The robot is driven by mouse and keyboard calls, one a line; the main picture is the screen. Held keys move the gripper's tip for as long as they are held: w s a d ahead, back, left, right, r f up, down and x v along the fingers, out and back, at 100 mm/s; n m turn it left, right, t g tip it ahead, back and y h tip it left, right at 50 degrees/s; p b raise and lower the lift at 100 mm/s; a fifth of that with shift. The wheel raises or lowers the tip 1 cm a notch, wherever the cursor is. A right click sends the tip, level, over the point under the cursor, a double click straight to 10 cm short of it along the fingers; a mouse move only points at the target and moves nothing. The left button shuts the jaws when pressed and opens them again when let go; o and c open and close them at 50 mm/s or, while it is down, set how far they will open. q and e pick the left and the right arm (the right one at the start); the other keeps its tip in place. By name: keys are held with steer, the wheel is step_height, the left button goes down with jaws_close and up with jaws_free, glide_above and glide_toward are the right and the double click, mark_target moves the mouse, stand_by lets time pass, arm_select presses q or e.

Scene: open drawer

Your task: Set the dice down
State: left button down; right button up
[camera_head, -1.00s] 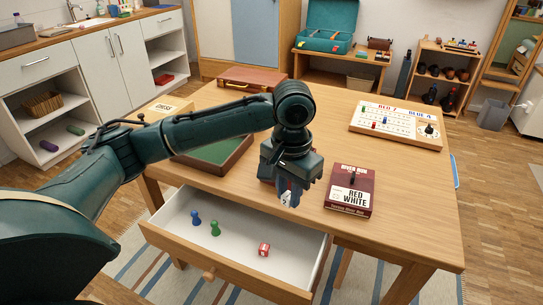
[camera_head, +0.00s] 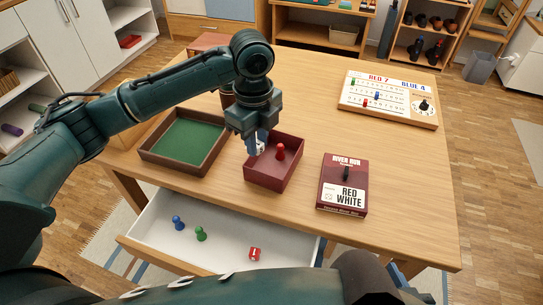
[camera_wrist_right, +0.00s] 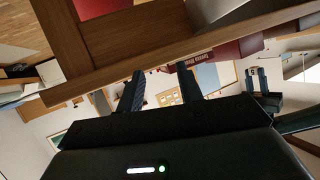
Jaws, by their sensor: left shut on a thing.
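My left gripper (camera_head: 254,142) is shut on a white die (camera_head: 260,149) and holds it at the back left of an open dark-red box (camera_head: 262,178) on the table. I cannot tell whether the die touches the box. A red pawn (camera_head: 280,152) stands in that box, right of the die. A red die (camera_head: 255,254) lies in the open white drawer (camera_head: 215,239) below. My right gripper's fingers show in the right wrist view (camera_wrist_right: 160,88), spread apart with nothing between them, below the wooden table edge.
A green-lined tray (camera_head: 187,138) is left of the box; a closed River Run box (camera_head: 342,187) is to the right. A scoreboard (camera_head: 390,98) lies farther back. Blue (camera_head: 178,223) and green (camera_head: 201,233) pawns stand in the drawer.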

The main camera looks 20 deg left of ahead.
mark_target(269, 166)
arm_select(q)
steer(key=m, duration=0.3)
steer(key=m+p, duration=0.1)
steer(key=shift+w+d+r, duration=0.25)
steer(key=shift+d+r, duration=0.05)
steer(key=shift+d, duration=0.05)
steer(key=f+m, duration=0.3)
steer(key=d+f+m, duration=0.1)
steer(key=f+m, duration=0.2)
steer(key=m, duration=0.1)
steer(key=w+f+m+p, duration=0.1)
steer(key=f+m, duration=0.2)
steer(key=m, duration=0.1)
steer(key=shift+d+f, duration=0.25)
steer(key=shift+f, duration=0.05)
steer(key=c, duration=1.7)
jaws_free()
steer(key=shift+s+f, duration=0.1)
steer(key=shift+f, duration=0.05)
steer(key=shift+c, duration=0.2)
steer(key=o, duration=0.5)
steer(key=shift+c, duration=0.2)
